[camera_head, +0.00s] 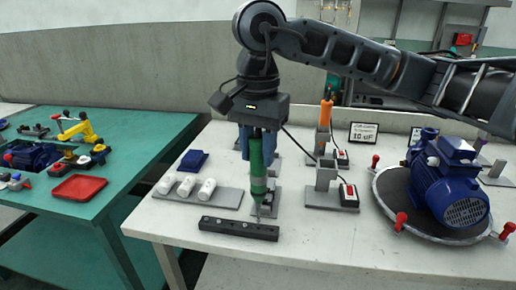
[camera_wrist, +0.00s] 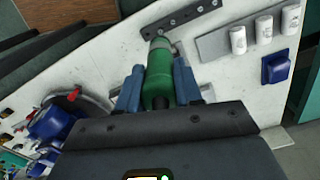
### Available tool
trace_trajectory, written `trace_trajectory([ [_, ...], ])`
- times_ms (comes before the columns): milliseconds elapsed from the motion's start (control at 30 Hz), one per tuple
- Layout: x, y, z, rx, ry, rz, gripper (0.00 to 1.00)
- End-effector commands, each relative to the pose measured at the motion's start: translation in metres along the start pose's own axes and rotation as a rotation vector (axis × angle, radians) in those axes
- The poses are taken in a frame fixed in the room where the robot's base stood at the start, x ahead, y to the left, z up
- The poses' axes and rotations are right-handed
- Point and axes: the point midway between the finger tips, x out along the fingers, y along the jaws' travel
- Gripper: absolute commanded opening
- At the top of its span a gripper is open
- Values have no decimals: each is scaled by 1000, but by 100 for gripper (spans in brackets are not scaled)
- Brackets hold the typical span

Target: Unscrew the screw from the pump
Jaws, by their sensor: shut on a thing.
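My gripper (camera_head: 257,152) points down over the white table and is shut on a green screwdriver (camera_head: 257,175). It also shows in the wrist view (camera_wrist: 158,78), with blue fingers on both sides of the green tool (camera_wrist: 158,65). The screwdriver is upright, its tip low beside or over a black bar with holes (camera_head: 238,229); I cannot tell whether they touch. The blue pump (camera_head: 449,189) sits on a round turntable (camera_head: 398,203) at the right, well away from my gripper. The pump's screw is too small to make out.
Red clamps (camera_head: 402,220) stand around the turntable rim. An orange tool (camera_head: 326,112) stands in a grey holder; another grey holder (camera_head: 327,175) looks empty. White cylinders (camera_head: 186,187) and a blue block (camera_head: 194,160) are left. A green table (camera_head: 130,150) holds a red tray (camera_head: 79,187).

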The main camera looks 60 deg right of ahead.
Motion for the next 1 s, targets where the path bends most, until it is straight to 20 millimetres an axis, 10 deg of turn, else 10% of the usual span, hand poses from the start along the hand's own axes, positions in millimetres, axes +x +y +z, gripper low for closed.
trace_trajectory([
  [1000, 10, 0, 0, 0, 0, -1, 1],
])
